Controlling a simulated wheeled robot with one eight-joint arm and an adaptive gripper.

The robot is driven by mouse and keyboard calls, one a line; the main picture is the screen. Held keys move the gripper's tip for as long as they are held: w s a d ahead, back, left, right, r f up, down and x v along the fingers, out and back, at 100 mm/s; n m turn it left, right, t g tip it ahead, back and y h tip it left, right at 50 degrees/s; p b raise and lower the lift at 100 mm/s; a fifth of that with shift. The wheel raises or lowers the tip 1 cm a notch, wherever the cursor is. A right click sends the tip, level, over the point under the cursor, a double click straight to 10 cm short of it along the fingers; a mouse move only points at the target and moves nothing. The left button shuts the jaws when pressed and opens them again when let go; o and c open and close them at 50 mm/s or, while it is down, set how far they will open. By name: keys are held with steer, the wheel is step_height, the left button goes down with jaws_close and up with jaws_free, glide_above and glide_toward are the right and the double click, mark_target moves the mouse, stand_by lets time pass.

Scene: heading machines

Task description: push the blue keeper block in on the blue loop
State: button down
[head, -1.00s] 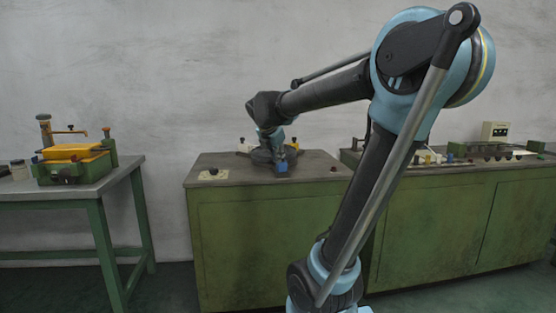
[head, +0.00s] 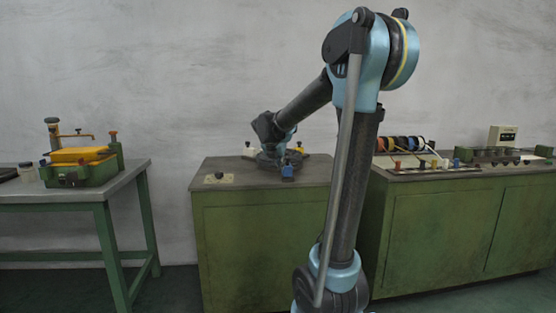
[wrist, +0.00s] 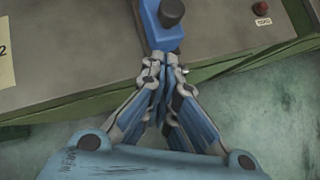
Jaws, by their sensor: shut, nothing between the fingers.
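The blue keeper block (head: 288,171) is at the front of a dark round fixture (head: 266,160) on the middle green bench. In the wrist view the blue piece (wrist: 160,36) runs up out of the top edge and carries a black knob (wrist: 171,10). My gripper (wrist: 164,60) is shut and empty, with its fingertips at the near end of the blue piece. I cannot tell whether they touch it. In the head view my wrist hides part of the fixture, and I cannot make out the blue loop apart from the block.
The bench's front edge (wrist: 240,62) runs just below my fingertips. Coloured spools (head: 400,145) stand on the right bench. A left table (head: 100,192) holds a green and yellow fixture (head: 80,165).

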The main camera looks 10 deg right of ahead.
mark_target(286, 166)
steer(key=shift+w+d+f, duration=0.1)
steer(key=shift+w+d, duration=0.2)
steer(key=shift+w, duration=0.35)
steer(key=shift+w+d+f, duration=0.1)
steer(key=shift+w+d, duration=0.25)
steer(key=shift+w, duration=0.25)
steer(key=shift+w+d, duration=0.3)
steer(key=shift+w, duration=0.35)
steer(key=w, duration=0.5)
steer(key=shift+w, duration=0.25)
steer(key=shift+w+r, duration=0.1)
steer(key=shift+w, duration=0.1)
steer(key=shift+a, duration=0.1)
